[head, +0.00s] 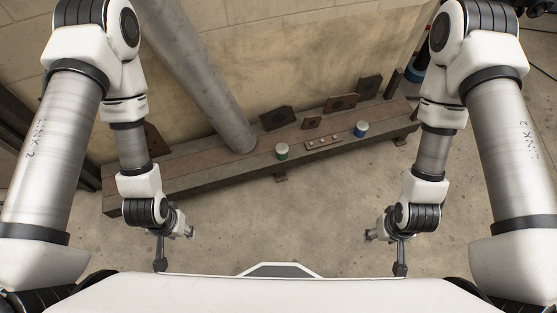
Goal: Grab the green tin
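The green tin (282,152) is a small upright can with a pale top and a green band. It stands on the long rusty beam (190,184), right of the foot of a grey tube. My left gripper (160,264) hangs at the lower left, in front of the beam and well apart from the tin. My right gripper (400,268) hangs at the lower right, also apart from it. Both grippers are small and dark here, and their fingers are too unclear to tell open from shut. I see nothing held in either.
A similar blue tin (361,129) stands farther right on the beam. A drilled metal strip (323,143) lies between the tins. Several dark plates stand behind them. The thick slanting tube (203,78) rises left of the green tin. The concrete floor (290,220) in front is clear.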

